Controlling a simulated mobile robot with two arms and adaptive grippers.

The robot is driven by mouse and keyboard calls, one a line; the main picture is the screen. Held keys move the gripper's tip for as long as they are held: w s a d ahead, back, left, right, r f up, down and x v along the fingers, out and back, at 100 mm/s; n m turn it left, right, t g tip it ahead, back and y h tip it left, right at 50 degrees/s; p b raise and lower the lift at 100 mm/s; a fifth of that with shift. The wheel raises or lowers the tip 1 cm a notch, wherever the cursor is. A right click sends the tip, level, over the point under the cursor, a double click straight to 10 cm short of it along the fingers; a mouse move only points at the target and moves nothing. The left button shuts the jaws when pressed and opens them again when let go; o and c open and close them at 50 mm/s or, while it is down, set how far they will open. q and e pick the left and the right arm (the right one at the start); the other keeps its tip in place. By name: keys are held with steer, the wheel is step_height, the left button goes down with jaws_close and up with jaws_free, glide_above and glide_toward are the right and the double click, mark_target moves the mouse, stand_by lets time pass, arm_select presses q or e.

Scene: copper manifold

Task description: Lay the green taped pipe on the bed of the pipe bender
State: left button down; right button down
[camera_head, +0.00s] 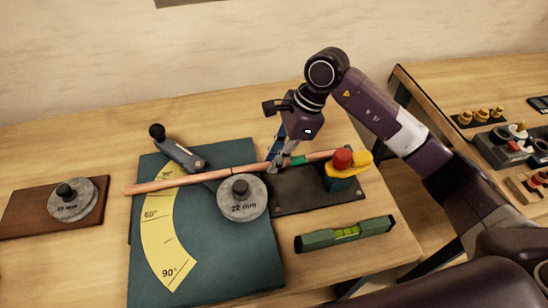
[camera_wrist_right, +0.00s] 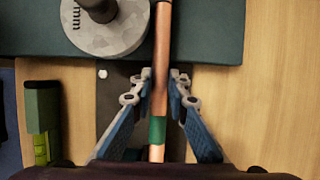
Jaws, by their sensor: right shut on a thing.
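The copper pipe (camera_head: 220,174) with a green tape band (camera_head: 298,160) extends across the pipe bender (camera_head: 215,265), a dark teal plate with a yellow angle scale. My right gripper (camera_head: 277,164) is shut on the pipe just left of the tape. In the right wrist view, the gripper (camera_wrist_right: 160,85) has a finger on each side of the pipe (camera_wrist_right: 162,50), and the tape (camera_wrist_right: 157,131) is nearer the palm. The pipe runs beside the grey 22 mm disc (camera_head: 242,208). I cannot tell whether it touches the bed. My left gripper is out of view.
A grey-blue lever (camera_head: 182,156) stands at the bender's back. A red knob (camera_head: 342,159) on a yellow-and-green clamp is by the pipe's right end. A green level (camera_head: 344,234) lies in front. A 28 mm disc (camera_head: 72,200) sits on a wooden board at left.

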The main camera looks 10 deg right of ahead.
steer(key=shift+d+b, duration=0.35)
steer(key=shift+d, duration=0.35)
steer(key=c, duration=1.8)
jaws_free()
steer(key=shift+o, duration=0.7)
steer(key=shift+o, duration=1)
steer(key=shift+r, duration=0.1)
steer(key=shift+r+p, duration=1.5)
steer(key=shift+r, duration=1.9)
